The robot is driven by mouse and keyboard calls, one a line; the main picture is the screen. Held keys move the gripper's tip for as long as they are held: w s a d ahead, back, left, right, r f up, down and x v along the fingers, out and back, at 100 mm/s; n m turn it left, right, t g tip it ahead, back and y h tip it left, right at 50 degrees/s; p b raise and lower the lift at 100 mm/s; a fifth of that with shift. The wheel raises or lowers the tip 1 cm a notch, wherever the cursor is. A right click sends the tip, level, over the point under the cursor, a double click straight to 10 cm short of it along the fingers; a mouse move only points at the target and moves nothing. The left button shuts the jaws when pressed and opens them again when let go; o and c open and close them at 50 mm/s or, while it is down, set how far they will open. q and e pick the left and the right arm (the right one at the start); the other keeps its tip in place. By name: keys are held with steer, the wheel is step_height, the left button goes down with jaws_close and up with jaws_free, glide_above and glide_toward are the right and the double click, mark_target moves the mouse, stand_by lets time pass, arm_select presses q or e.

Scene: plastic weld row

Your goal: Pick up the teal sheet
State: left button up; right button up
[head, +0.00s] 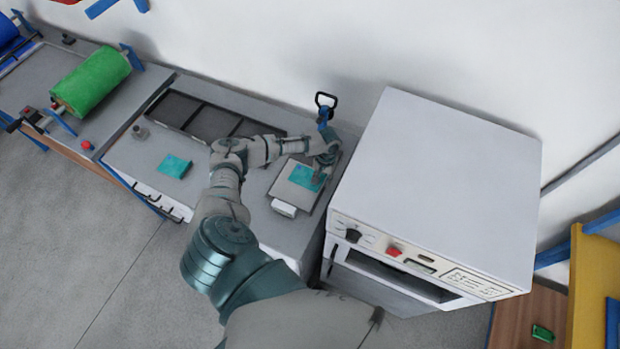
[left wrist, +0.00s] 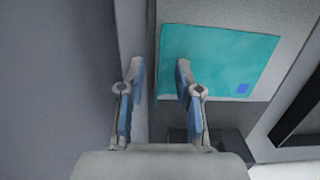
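One teal sheet (head: 302,174) lies on a grey plate of a small device at the right end of the bench; it also shows in the left wrist view (left wrist: 215,60), with a small blue square near one corner. A second teal sheet (head: 173,165) lies flat on the bench to the left. My left gripper (left wrist: 160,68) is open and empty, with its right finger over the left edge of the sheet and its left finger beyond that edge. I cannot tell whether it touches. In the head view the left gripper (head: 319,178) is small, over the sheet's right part. My right gripper is not in view.
A large white machine (head: 440,180) stands close on the right. Dark trays (head: 208,122) lie along the bench's back. A green roll (head: 92,80) is at the far left.

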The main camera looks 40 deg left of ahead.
arm_select(q)
jaws_close()
